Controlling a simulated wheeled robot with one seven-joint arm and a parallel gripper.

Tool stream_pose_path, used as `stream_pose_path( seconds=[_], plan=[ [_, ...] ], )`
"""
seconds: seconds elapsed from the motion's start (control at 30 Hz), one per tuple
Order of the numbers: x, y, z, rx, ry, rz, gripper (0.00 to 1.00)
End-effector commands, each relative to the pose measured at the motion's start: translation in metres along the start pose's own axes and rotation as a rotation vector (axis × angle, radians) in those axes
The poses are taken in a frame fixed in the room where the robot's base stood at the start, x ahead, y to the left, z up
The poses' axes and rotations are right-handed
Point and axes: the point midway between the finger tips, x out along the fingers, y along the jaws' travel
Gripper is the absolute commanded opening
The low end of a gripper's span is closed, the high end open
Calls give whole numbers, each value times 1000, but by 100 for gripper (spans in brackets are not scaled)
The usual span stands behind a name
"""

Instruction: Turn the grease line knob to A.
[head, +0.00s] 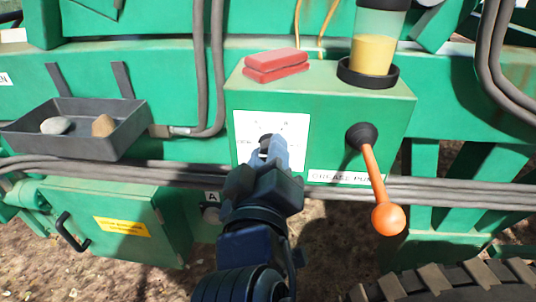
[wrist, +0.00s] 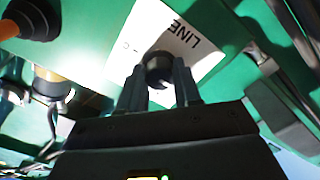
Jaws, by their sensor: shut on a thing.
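The grease line knob (wrist: 158,70) is a small black knob on a white label plate (head: 299,128) on the front of the green grease pump box. My gripper (head: 270,150) reaches up to the plate and is shut on the knob. In the wrist view my gripper (wrist: 160,85) has one finger on each side of the knob. In the head view my fingers hide most of the knob, and only its dark top shows. Faint letters stand on the plate, and "LINE" and "C" show in the wrist view. I cannot tell which letter the knob points to.
An orange-handled lever (head: 374,180) hangs right of the plate. Red blocks (head: 275,65) and a grease reservoir (head: 373,55) stand on top of the box. A grey tray (head: 75,128) with two stones is at left. Hoses (head: 440,190) run below the box.

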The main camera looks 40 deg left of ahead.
Motion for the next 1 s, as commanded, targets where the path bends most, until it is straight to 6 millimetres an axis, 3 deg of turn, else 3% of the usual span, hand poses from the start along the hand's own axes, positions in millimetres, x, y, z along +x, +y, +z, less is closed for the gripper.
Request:
stream_pose_path(
  seconds=[0.2,0.57,1.0],
  plan=[
    [0,-1,0,0,0,-1,2],
    [0,-1,2,78,-1,1,2],
    [0,-3,3,442,1,0,2]
  ],
)
